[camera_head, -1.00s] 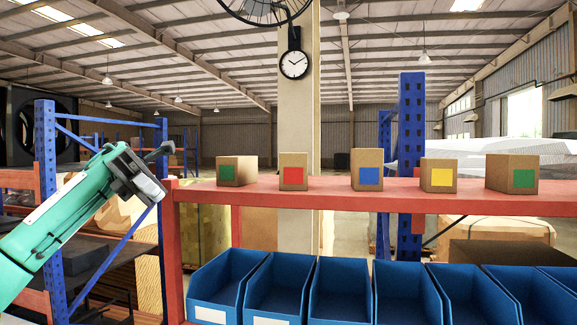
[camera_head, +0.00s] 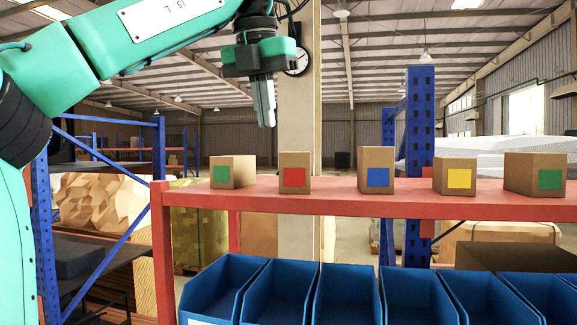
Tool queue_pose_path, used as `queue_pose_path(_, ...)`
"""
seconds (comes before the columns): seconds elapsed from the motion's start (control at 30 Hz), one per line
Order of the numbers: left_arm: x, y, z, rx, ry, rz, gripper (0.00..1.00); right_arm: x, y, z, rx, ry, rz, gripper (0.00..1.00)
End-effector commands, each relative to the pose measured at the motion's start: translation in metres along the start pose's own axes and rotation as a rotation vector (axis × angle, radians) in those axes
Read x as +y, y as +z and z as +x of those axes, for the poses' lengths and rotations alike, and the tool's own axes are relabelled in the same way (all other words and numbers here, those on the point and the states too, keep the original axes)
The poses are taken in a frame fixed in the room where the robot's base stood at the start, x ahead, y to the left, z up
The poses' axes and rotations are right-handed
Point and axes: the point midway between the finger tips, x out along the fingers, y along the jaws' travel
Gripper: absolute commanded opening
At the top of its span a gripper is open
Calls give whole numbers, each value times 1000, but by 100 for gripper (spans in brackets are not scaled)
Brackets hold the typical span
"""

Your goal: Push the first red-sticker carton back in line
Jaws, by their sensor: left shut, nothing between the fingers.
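The red-sticker carton (camera_head: 294,173) stands upright on the red shelf (camera_head: 400,202), second from the left in the row. Its sticker faces me. My left gripper (camera_head: 266,118) is shut and empty, pointing down. In the picture it is above and a little left of the red-sticker carton, apart from it. How far it is in depth from the carton is hard to tell. My right gripper is not in view.
A green-sticker carton (camera_head: 233,172) is to the left. Blue-sticker (camera_head: 376,170), yellow-sticker (camera_head: 455,174) and another green-sticker carton (camera_head: 535,174) stand to the right, with gaps between them. Several blue bins (camera_head: 345,292) sit below the shelf. A blue post (camera_head: 419,110) rises behind.

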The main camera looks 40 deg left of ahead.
Motion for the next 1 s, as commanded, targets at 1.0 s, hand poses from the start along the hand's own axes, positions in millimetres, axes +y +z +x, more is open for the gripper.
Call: queue_pose_path(1.0, -2, 30, 102, -4, 16, -9, 0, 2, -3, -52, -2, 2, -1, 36)
